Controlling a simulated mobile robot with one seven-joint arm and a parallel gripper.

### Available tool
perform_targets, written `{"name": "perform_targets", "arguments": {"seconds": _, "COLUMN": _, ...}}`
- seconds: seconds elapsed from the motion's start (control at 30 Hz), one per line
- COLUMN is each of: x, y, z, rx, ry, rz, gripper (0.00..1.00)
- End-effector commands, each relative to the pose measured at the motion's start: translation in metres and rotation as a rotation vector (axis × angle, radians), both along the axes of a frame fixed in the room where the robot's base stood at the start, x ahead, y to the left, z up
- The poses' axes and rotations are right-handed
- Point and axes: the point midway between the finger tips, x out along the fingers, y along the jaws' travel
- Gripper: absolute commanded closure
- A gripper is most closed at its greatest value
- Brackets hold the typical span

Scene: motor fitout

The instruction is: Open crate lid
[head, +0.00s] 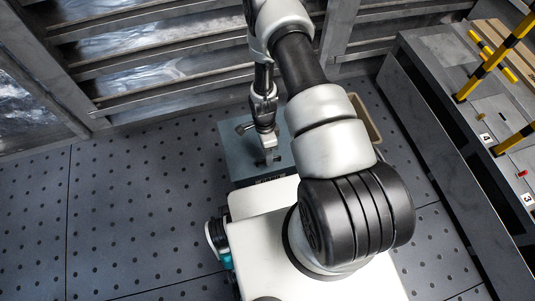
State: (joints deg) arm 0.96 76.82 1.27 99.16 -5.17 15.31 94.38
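A blue-grey crate (232,160) stands on the floor just beyond my white base. Its flat top appears to be the lid, and it looks closed. My gripper (270,158) points down over the middle of the crate top, at or just above it. The fingers are small and partly merge with the dark wrist, so I cannot tell whether they are open, shut or touching the lid. My arm hides the right part of the crate. A dark strip shows along its near lower side.
A beige open container (367,118) is partly hidden behind my arm. A grey workbench (440,100) with yellow-black striped posts (490,62) runs along the right. A slatted metal wall (150,60) stands behind. The perforated floor (130,210) at left is clear.

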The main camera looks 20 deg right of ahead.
Motion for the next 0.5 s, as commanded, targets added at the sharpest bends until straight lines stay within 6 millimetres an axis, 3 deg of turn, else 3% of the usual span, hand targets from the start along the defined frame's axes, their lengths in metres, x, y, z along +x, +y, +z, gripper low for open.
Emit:
{"name": "perform_targets", "arguments": {"seconds": 0.1, "x": 0.0001, "y": 0.0, "z": 0.0003, "rx": 0.0, "ry": 0.0, "rz": 0.0, "gripper": 0.72}}
{"name": "perform_targets", "arguments": {"seconds": 0.27, "x": 0.0001, "y": -0.0001, "z": 0.0004, "rx": 0.0, "ry": 0.0, "rz": 0.0, "gripper": 0.99}}
{"name": "perform_targets", "arguments": {"seconds": 0.5, "x": 0.0, "y": -0.0002, "z": 0.0006, "rx": 0.0, "ry": 0.0, "rz": 0.0, "gripper": 1.0}}
